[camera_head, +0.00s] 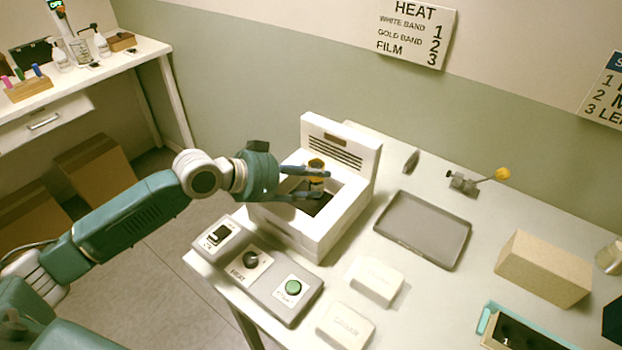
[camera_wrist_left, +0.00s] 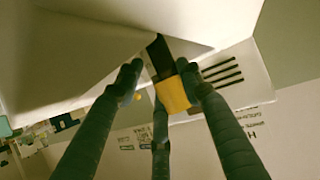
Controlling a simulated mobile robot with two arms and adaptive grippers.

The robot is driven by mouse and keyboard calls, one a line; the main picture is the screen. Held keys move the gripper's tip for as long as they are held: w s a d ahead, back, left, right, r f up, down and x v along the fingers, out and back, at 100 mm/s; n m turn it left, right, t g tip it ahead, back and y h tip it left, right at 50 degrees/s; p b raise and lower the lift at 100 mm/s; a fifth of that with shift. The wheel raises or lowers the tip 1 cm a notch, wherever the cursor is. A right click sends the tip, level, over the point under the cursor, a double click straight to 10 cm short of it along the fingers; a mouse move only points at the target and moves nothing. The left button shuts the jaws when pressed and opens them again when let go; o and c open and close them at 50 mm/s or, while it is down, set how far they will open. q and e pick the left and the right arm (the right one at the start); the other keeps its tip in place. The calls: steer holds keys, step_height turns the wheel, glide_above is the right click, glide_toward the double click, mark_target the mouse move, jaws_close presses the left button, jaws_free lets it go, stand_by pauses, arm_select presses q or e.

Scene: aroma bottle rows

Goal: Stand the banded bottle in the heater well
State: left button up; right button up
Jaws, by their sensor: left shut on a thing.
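The banded bottle (camera_head: 316,166) is dark with a yellow-gold band, and it is at the well of the white heater (camera_head: 345,222). My left gripper (camera_head: 322,184) reaches in from the left and is shut on the bottle, its fingers on either side. In the left wrist view, the band (camera_wrist_left: 172,94) shows between the fingertips (camera_wrist_left: 165,85), with a dark part of the bottle beyond it. The heater well (camera_head: 318,206) is a dark square opening below the fingers. The bottle's lower end is hidden, so I cannot tell whether it touches the well floor. My right gripper is out of view.
A control panel (camera_head: 232,262) with a switch, a knob and a green button lies in front of the heater. To its right are a grey tray (camera_head: 424,230), two white blocks (camera_head: 376,281) and a cardboard box (camera_head: 541,270). The heater's raised back stands behind the well.

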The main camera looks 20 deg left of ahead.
arm_select(q)
steer(key=o, duration=0.9)
steer(key=shift+f, duration=0.1)
steer(key=shift+s+r, duration=0.1)
steer(key=shift+r, duration=0.1)
steer(key=b+v, duration=0.2)
steer(key=v, duration=0.8)
steer(key=shift+s+a+f, duration=0.1)
steer(key=shift+s+a, duration=0.05)
steer(key=shift+a, duration=0.15)
steer(key=shift+s+a+r, duration=0.2)
steer(key=shift+s+r, duration=0.2)
steer(key=shift+r, duration=0.15)
